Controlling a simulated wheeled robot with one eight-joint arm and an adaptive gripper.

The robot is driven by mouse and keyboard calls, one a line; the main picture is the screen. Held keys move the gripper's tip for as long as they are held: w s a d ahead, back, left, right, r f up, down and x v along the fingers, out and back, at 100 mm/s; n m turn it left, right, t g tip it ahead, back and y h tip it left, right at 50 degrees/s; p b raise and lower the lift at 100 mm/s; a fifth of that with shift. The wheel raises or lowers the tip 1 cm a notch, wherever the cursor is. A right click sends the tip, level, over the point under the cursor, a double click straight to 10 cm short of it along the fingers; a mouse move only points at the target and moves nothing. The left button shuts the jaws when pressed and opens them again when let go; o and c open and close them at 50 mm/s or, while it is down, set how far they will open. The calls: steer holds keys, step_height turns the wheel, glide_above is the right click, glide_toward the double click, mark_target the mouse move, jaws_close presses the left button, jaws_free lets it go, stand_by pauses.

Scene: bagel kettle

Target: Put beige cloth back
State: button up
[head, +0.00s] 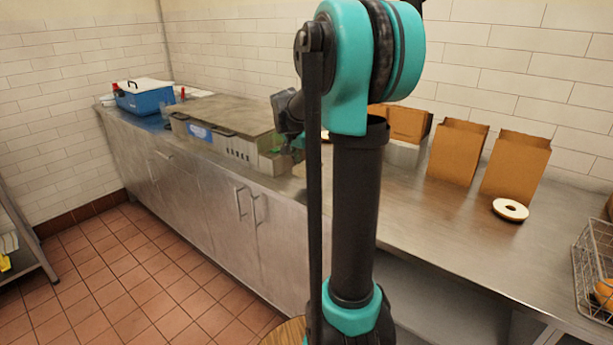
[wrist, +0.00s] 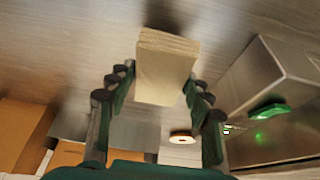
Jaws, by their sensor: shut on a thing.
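The beige cloth (wrist: 165,75) shows in the wrist view as a folded, thick block between my fingers. My gripper (wrist: 160,88) is shut on it, with green and dark fingers on both sides. The cloth appears to be close to the steel counter; I cannot tell whether it touches. In the head view my gripper (head: 290,125) is partly hidden behind my arm, beside the right end of the boxy steel kettle unit (head: 225,118). The cloth cannot be made out there.
Brown paper bags (head: 458,152) stand along the wall, with a pale-topped bagel (head: 510,209) in front. A wire basket (head: 594,265) is at the far right. A blue box (head: 146,99) stands at the far left end. The counter (head: 440,225) has clear room in front of the bags.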

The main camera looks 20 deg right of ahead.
mark_target(307, 183)
steer(key=shift+f, duration=2.2)
steer(key=o, duration=1.1)
steer(key=shift+f, duration=0.1)
steer(key=v, duration=1.2)
